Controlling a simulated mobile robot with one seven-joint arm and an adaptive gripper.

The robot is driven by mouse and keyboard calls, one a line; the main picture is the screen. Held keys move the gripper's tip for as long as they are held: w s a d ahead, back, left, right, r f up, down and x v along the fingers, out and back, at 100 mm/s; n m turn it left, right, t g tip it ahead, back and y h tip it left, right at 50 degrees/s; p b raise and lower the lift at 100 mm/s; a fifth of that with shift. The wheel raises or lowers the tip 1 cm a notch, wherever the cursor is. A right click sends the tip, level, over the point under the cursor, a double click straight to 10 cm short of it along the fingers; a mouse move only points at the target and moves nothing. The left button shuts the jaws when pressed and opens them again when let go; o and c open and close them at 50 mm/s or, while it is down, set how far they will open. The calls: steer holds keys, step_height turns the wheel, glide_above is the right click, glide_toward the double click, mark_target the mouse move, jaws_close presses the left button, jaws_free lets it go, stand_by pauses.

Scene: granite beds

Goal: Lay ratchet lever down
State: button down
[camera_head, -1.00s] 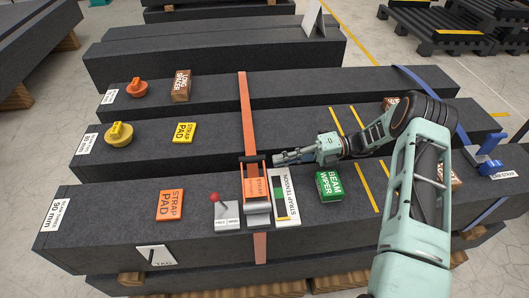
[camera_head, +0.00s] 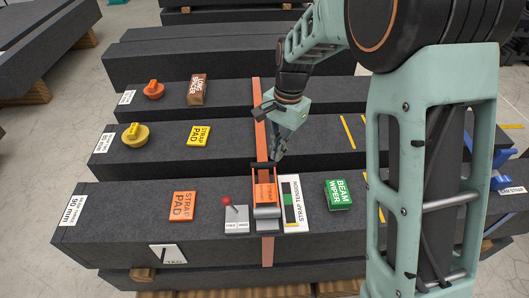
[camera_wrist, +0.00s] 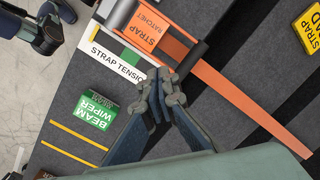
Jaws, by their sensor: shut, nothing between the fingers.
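The orange strap ratchet (camera_head: 265,193) sits on the orange strap (camera_head: 260,120) across the front granite bed. Its lever, an orange frame with a dark crossbar (camera_head: 260,166), appears raised at the far side of the ratchet. My gripper (camera_head: 275,157) points down with its fingers together and empty, right by the crossbar's right end. In the wrist view the fingertips (camera_wrist: 165,82) are beside the dark crossbar (camera_wrist: 187,61) and the ratchet (camera_wrist: 150,28). I cannot tell whether they touch it.
The strap tension gauge (camera_head: 291,205) lies directly right of the ratchet, with the green beam wiper (camera_head: 339,194) further right. A grey box with a red-knobbed stick (camera_head: 235,215) is close on the left. An orange strap pad (camera_head: 183,206) lies further left.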

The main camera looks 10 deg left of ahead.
steer(key=a+r+n+t, duration=0.4)
steer(key=r+n, duration=0.3)
steer(key=n, duration=0.1)
glide_toward(264, 165)
steer(key=w+f, duration=0.2)
steer(key=f, duration=0.1)
steer(key=w+a+f, duration=0.1)
steer(key=shift+f, duration=1.05)
steer(key=b+x, duration=0.2)
steer(key=shift+w+f+b, duration=0.1)
steer(key=shift+f+b, duration=0.15)
steer(key=shift+b, duration=0.05)
steer(key=shift+r, duration=0.1)
steer(key=shift+w, duration=0.1)
